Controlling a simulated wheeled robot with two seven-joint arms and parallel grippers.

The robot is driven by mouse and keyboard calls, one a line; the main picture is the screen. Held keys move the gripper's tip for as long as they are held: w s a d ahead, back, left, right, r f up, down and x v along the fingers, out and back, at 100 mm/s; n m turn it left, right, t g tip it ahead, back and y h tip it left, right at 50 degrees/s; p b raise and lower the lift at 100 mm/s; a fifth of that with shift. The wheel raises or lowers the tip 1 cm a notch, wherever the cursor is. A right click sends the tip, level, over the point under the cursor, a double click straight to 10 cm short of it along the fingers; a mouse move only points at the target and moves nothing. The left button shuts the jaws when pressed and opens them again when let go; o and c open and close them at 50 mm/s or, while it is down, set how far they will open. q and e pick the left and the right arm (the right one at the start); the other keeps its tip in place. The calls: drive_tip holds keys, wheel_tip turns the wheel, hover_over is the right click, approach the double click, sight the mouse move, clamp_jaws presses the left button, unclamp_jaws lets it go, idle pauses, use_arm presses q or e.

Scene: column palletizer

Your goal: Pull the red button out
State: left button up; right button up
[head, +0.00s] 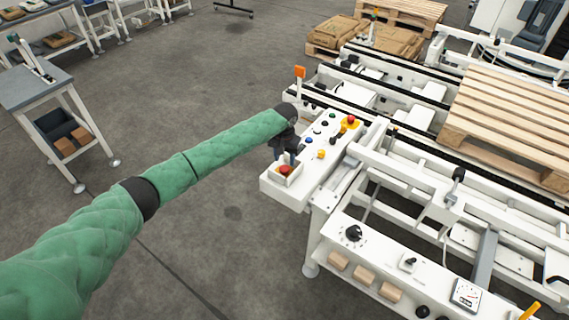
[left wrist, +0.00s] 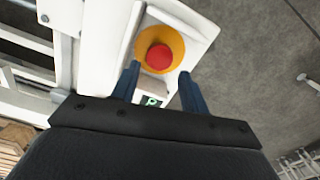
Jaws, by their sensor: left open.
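The red button (left wrist: 159,57) shows in the left wrist view on a round yellow base (left wrist: 172,41), on the white panel. In the head view a red button (head: 285,170) sits in a white surround at the near left end of the white control panel (head: 318,166). My left gripper (head: 287,157) is open just above and behind it. In the left wrist view its two blue fingers (left wrist: 159,74) stand apart, one on each side of the button's lower edge. I cannot tell whether they touch it. My right gripper is not in view.
A second red button (head: 350,120) on a yellow base sits farther along the panel, with several small coloured buttons between. A wooden pallet (head: 510,115) lies on the white conveyor at right. A lower panel with a black knob (head: 353,233) stands in front.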

sight(285, 168)
use_arm(q)
drive_tip(key=shift+f+p, duration=0.65)
drive_tip(key=shift+f, duration=1.5)
drive_tip(key=shift+s, duration=0.1)
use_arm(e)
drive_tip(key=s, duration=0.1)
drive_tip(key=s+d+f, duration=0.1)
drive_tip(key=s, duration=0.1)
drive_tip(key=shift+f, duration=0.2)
